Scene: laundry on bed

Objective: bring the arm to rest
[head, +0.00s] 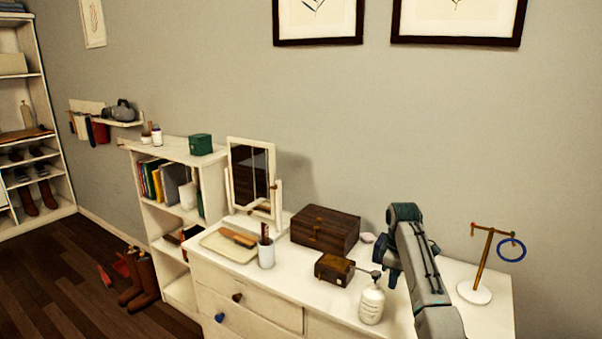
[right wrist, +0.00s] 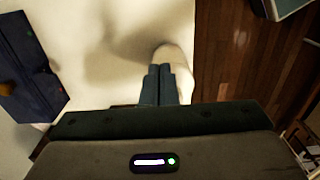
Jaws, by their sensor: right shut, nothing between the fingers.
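My right arm rises from the lower right in the head view and bends down at its top. Its gripper (head: 389,276) hangs above the white dresser (head: 462,320), just right of a white pump bottle (head: 371,305). In the right wrist view the two blue-grey fingers (right wrist: 158,84) are together with nothing between them. A pale rounded thing (right wrist: 172,54) shows just beyond the fingertips; I cannot tell what it is. My left gripper is in neither view.
The dresser holds a small brown box (head: 334,269), a larger dark wooden box (head: 325,229), a mirror (head: 252,176), a cup (head: 266,254) and a tray (head: 223,246). A stand (head: 484,262) with a blue ring is right of my arm. Wooden floor (right wrist: 230,50) shows beside a pale surface.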

